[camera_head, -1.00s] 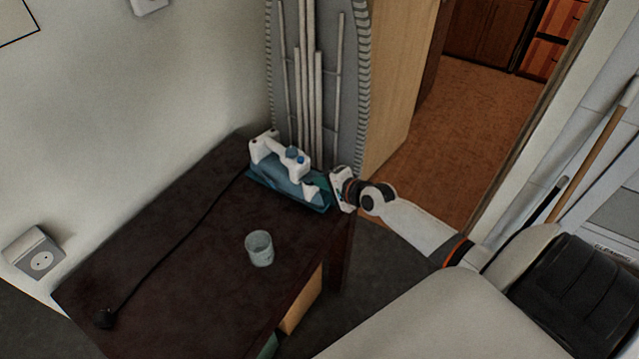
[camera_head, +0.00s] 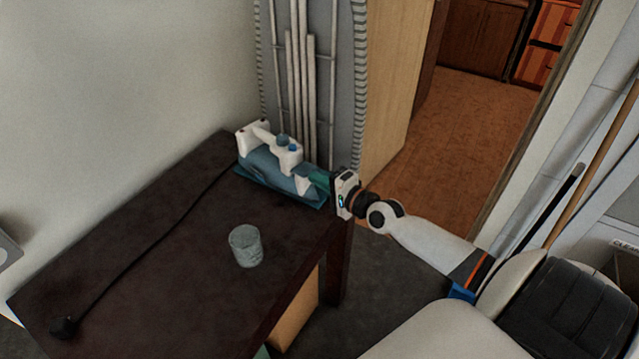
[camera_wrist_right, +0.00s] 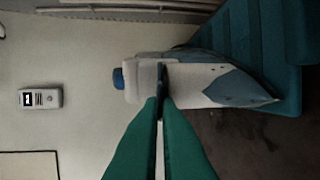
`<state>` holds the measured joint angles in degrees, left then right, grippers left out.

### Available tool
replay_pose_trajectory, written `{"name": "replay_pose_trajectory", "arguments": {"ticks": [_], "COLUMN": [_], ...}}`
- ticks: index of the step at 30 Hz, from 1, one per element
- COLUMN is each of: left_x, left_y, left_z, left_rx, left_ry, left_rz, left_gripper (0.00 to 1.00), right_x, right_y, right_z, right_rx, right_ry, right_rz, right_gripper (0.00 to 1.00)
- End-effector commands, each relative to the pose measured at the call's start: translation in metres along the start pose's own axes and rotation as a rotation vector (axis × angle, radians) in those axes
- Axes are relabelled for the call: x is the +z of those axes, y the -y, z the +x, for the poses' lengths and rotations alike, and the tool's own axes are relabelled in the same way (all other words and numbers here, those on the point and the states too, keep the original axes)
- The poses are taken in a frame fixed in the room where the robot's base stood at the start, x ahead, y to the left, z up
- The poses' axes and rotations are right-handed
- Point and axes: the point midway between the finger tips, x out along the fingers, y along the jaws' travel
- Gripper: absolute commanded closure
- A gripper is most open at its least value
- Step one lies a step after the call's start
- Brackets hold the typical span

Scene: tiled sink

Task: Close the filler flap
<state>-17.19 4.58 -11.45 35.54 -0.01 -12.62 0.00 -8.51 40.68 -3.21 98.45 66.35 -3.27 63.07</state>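A blue and white steam iron (camera_head: 275,162) sits on a blue base at the far end of the dark table. Its white body and blue knob also show in the right wrist view (camera_wrist_right: 195,80). I cannot make out the filler flap or its position. My right gripper (camera_head: 318,180) is at the iron's right end in the head view. In the wrist view its green fingers (camera_wrist_right: 162,92) meet at the tips, in front of the white part of the iron. I see nothing held between them; contact with the iron is unclear. My left gripper is not in view.
A grey cup (camera_head: 246,246) stands on the dark table (camera_head: 170,275). A black cord with a plug (camera_head: 64,327) runs along the tabletop. An ironing board (camera_head: 340,90) leans behind the iron, beside a wooden door (camera_head: 395,80). The table's front right is clear.

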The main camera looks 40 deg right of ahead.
Motion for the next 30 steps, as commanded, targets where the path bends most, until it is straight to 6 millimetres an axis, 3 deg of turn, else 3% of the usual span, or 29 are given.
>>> {"name": "replay_pose_trajectory", "arguments": {"ticks": [8, 11, 20, 25, 30], "left_x": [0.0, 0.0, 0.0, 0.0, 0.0], "left_y": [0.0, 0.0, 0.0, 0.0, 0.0], "left_z": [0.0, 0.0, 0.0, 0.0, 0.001], "left_rx": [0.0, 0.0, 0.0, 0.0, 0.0], "left_ry": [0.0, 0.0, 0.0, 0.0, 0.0], "left_rz": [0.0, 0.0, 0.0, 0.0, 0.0], "left_gripper": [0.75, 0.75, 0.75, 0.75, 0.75], "right_x": [-0.001, -0.001, 0.0, 0.0, 0.0], "right_y": [0.0, 0.0, 0.0, 0.001, 0.003], "right_z": [0.0, 0.0, -0.001, -0.017, -0.046], "right_rx": [-0.001, -0.001, -0.001, -0.004, -0.006], "right_ry": [-0.002, -0.002, -0.001, -0.001, -0.002], "right_rz": [0.001, 0.001, 0.0, -0.001, -0.002], "right_gripper": [1.0, 0.87, 0.87, 0.87, 0.87]}}
